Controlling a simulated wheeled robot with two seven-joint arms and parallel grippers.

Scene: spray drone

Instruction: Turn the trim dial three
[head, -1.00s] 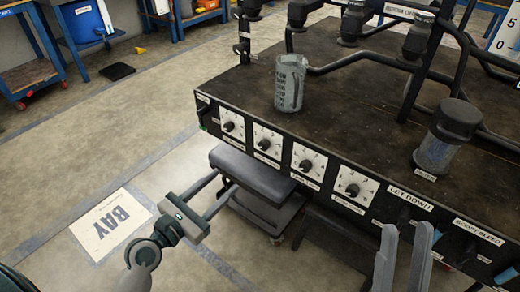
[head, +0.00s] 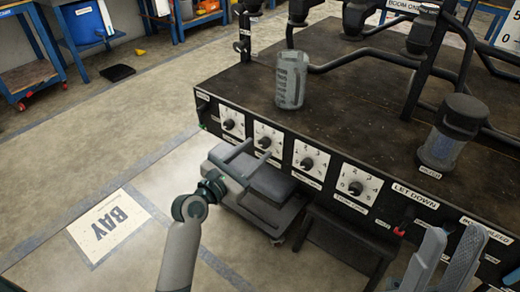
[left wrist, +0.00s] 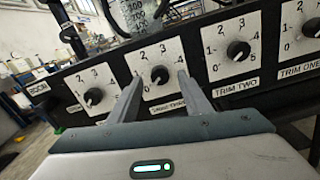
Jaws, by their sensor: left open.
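The second dial from the left (head: 265,142) is a black knob on a white numbered plate on the bench's front panel. In the left wrist view this dial (left wrist: 160,75) sits beyond my fingertips; its label is partly hidden by a finger and blurred. The dial to its right (left wrist: 238,50) is labelled TRIM TWO and the one beyond (left wrist: 311,28) TRIM ONE. My left gripper (head: 259,151) is open and empty, its fingers pointing at the second dial, one to each side; contact cannot be told. My right gripper (head: 452,236) is open and empty at lower right.
Another dial (left wrist: 93,97) sits at the panel's left end. A grey graduated jug (head: 291,80) stands on the dark bench top (head: 350,110) above the dials.

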